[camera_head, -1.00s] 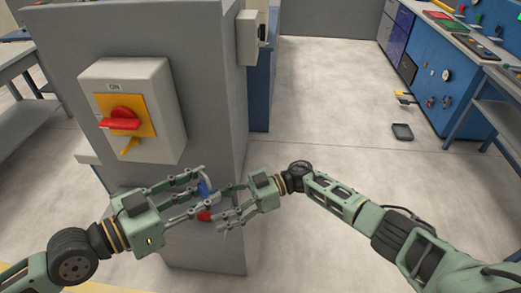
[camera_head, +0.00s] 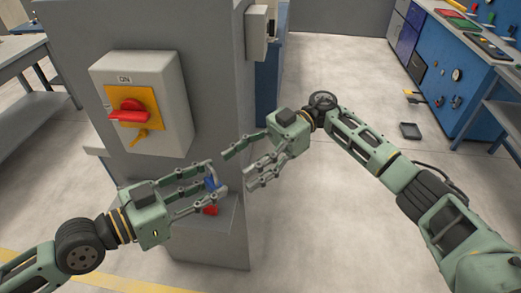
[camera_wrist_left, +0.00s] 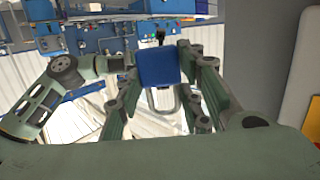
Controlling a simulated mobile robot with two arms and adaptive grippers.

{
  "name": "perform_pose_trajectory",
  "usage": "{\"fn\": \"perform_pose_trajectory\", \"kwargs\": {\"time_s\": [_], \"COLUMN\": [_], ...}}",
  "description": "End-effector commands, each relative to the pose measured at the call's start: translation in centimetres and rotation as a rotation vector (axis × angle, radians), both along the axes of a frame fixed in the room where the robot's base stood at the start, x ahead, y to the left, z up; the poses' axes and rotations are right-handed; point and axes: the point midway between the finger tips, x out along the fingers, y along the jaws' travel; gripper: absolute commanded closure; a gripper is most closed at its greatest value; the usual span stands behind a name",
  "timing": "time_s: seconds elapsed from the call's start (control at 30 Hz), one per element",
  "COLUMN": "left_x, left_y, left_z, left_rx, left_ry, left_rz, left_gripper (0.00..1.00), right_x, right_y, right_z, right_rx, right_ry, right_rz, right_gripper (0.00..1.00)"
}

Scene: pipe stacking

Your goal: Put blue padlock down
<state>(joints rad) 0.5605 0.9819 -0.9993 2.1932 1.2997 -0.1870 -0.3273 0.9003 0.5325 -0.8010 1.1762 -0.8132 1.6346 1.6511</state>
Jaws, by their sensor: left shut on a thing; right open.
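The blue padlock (camera_head: 210,184) is held between the fingertips of my left gripper (camera_head: 214,181), in front of the grey cabinet and above its ledge. In the left wrist view the blue padlock (camera_wrist_left: 159,67) shows its blue body between the fingers, with its grey shackle loop pointing down in the picture. My right gripper (camera_head: 240,170) is open and empty, to the right of the padlock and apart from it. A red object (camera_head: 210,210), perhaps another padlock, is on the ledge just below the left gripper, partly hidden by a finger.
The grey cabinet (camera_head: 85,60) carries a switch box (camera_head: 145,100) with a red handle on a yellow plate. Its small grey ledge (camera_head: 215,235) lies under my left gripper. Open floor is at right; a blue workbench (camera_head: 460,75) stands beyond.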

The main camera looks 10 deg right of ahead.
Motion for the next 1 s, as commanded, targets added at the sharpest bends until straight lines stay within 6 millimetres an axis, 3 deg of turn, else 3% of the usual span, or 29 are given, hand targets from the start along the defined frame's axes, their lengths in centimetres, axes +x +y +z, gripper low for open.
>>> {"fn": "perform_pose_trajectory", "kwargs": {"time_s": [0.1, 0.3, 0.7, 1.0], "left_x": [0.0, 0.0, 0.0, 0.0], "left_y": [0.0, 0.0, 0.0, 0.0], "left_z": [0.0, 0.0, 0.0, 0.0], "left_rx": [-0.001, -0.001, -0.001, -0.001], "left_ry": [0.000, 0.000, 0.000, 0.000], "left_rz": [0.000, 0.000, 0.000, 0.000], "left_gripper": [0.93, 0.93, 0.93, 0.93], "right_x": [-1.0, -1.9, -2.3, -2.2], "right_y": [2.1, 4.2, 4.9, 4.9], "right_z": [-0.3, -0.7, -0.8, -0.8], "right_rx": [0.002, 0.001, 0.000, 0.000], "right_ry": [0.000, 0.000, 0.000, 0.000], "right_rz": [0.003, 0.000, -0.001, -0.001], "right_gripper": [0.42, 0.42, 0.42, 0.66]}}
